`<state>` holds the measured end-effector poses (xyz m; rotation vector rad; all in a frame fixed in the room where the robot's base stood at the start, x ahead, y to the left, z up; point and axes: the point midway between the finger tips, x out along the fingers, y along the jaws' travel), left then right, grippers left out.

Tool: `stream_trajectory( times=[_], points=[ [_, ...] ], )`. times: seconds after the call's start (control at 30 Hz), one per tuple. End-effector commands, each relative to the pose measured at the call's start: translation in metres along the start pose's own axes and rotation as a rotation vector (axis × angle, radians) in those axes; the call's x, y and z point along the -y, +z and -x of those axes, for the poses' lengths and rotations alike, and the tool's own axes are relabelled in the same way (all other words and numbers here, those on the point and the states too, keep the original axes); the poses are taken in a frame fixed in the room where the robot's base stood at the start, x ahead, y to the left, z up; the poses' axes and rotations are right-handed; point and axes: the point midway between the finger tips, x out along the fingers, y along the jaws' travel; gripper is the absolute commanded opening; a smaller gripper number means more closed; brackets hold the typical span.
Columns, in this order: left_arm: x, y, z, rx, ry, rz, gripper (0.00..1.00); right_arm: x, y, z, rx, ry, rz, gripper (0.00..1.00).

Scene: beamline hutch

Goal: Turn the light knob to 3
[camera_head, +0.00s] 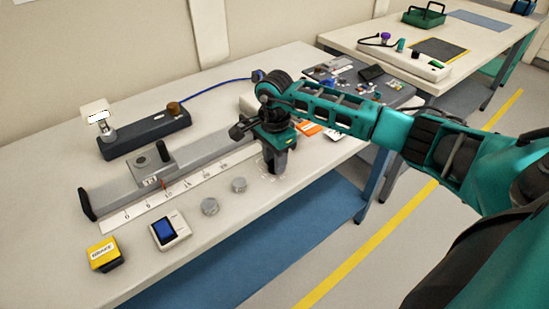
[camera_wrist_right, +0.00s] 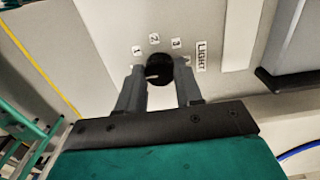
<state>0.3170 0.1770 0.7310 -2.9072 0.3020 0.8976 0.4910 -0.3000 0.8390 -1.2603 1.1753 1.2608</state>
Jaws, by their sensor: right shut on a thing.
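The light knob (camera_wrist_right: 158,68) is round and black in the right wrist view, on a pale surface with the labels 1, 2 and 3 around it and a LIGHT label (camera_wrist_right: 201,57) to the right. A small white mark shows on the knob's lower left; I cannot tell for sure which number it stands for. My right gripper (camera_wrist_right: 160,78) has one finger on each side of the knob and is shut on it. In the head view my right gripper (camera_head: 273,168) points down at the table's right part and hides the knob. My left gripper is not in view.
A grey rail with a ruler (camera_head: 163,198) lies left of my gripper. Two grey discs (camera_head: 210,206), a meter with a blue screen (camera_head: 170,230) and a yellow box (camera_head: 105,254) stand in front. A dark bar (camera_head: 145,135) lies behind. A second bench (camera_head: 465,40) is at the back right.

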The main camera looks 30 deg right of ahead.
Motion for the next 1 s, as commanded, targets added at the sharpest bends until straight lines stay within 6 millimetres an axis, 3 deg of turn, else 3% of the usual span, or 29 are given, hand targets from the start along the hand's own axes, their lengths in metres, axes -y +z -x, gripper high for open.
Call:
stream_trajectory(
  times=[0.37,1.0],
  points=[
    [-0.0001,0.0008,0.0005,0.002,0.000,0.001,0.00,-0.0002,-0.0012,0.0004,-0.002,0.001,-0.178,0.05],
    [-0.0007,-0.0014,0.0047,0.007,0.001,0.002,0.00,0.0002,-0.0010,0.0015,-0.002,-0.001,-0.776,0.05]
  ],
)
